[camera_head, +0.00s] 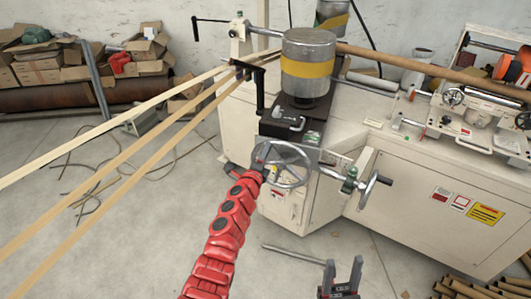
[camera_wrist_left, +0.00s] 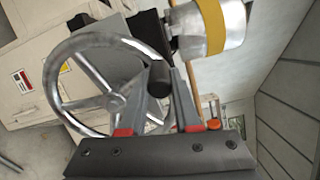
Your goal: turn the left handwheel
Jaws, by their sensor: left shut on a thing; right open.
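The left handwheel (camera_head: 287,166) is a metal spoked wheel on the front of the winder, below the yellow-banded cylinder. In the left wrist view the handwheel (camera_wrist_left: 116,103) fills the left side, with a black handle (camera_wrist_left: 159,76) standing out from its rim. My left gripper (camera_head: 261,166) is at the left side of the rim. In the left wrist view its fingers (camera_wrist_left: 159,92) are on either side of the black handle, shut on it. The fingers hide part of the rim. My right gripper (camera_head: 342,278) is open and empty at the bottom of the head view, away from the wheel.
The metal cylinder (camera_head: 308,68) with a yellow band stands above. Paper strips (camera_head: 120,157) cross the left side. Cardboard tubes (camera_head: 470,290) lie at bottom right. Floor near my right gripper is mostly clear.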

